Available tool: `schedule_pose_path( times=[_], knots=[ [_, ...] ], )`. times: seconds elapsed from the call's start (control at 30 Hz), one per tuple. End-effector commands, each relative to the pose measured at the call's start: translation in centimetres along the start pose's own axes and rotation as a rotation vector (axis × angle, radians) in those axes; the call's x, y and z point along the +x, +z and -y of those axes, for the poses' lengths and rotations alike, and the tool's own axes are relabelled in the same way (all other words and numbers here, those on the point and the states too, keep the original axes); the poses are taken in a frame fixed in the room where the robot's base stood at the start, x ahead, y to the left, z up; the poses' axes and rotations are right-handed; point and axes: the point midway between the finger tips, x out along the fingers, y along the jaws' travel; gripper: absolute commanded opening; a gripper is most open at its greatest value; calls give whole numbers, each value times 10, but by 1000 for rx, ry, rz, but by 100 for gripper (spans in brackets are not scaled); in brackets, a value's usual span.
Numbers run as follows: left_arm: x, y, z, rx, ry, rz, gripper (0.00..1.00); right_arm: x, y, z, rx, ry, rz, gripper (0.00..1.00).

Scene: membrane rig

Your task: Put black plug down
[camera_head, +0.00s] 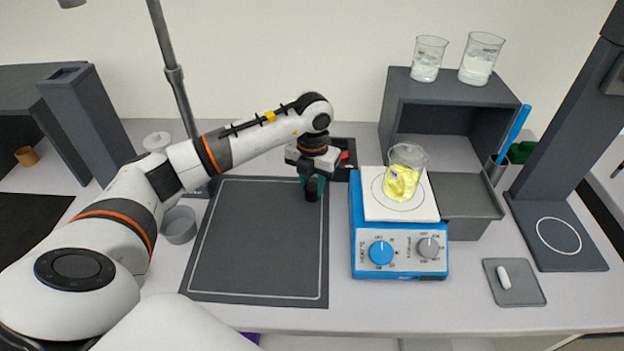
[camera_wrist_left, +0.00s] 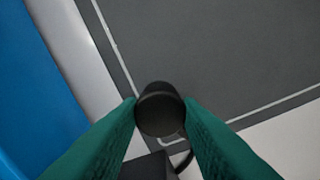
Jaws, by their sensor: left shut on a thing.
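The black plug (camera_head: 312,194) is held by my left gripper (camera_head: 313,182) at the far right part of the dark grey mat (camera_head: 255,240). In the left wrist view the plug's round dark top (camera_wrist_left: 160,108) sits between the two green fingers of the left gripper (camera_wrist_left: 160,115), which are closed against its sides. The mat also shows under it in the left wrist view (camera_wrist_left: 220,50), with its pale border line. I cannot tell if the plug touches the mat. My right gripper is not in view.
A blue hotplate (camera_head: 400,258) bearing a beaker of yellow liquid (camera_head: 403,178) stands just right of the mat. A dark tray (camera_head: 343,145) lies behind the gripper. A grey round cup (camera_head: 180,226) stands left of the mat. Most of the mat is bare.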

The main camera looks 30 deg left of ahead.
Motion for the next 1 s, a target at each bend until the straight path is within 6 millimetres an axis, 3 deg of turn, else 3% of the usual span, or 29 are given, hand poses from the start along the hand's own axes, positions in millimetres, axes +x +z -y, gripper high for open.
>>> schedule_pose_path(
  times=[0.37, 0.4, 0.5, 0.8, 1.0],
  knots=[
    [7, 0, 0, -1, 0, -2, 0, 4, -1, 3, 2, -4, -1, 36],
    [5, 0, 0, -1, 1, -2, 36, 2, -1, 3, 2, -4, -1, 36],
    [5, 0, 0, -1, 0, -1, 53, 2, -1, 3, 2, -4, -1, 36],
    [4, 0, 0, -1, 0, -2, 53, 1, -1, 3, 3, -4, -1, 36],
    [-16, -2, 0, -1, 1, -6, 53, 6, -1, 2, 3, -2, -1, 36]
  ],
)
